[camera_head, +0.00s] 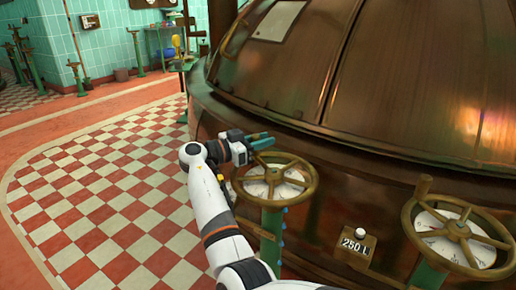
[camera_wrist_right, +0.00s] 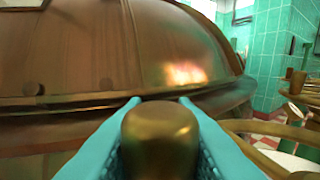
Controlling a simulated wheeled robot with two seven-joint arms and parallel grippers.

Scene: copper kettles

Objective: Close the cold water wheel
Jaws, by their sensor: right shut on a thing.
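A brass hand wheel (camera_head: 308,183) stands on a green post in front of the copper kettle, with a pale dial behind its spokes and blue marks on its post. No label shows whether it is the cold water wheel. My right gripper (camera_head: 264,141) is at the far rim of this wheel, its teal fingers closed around the wheel's brass handle knob. In the right wrist view the knob (camera_wrist_right: 160,138) sits between the two teal fingers and hides part of the view. My left gripper is not in view.
A second brass wheel (camera_head: 458,232) with a dial stands at the right. A plate reading 250 L (camera_head: 354,246) with a white knob is between the wheels. The large copper kettle (camera_head: 400,80) fills the back. The checkered floor (camera_head: 110,210) at left is clear.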

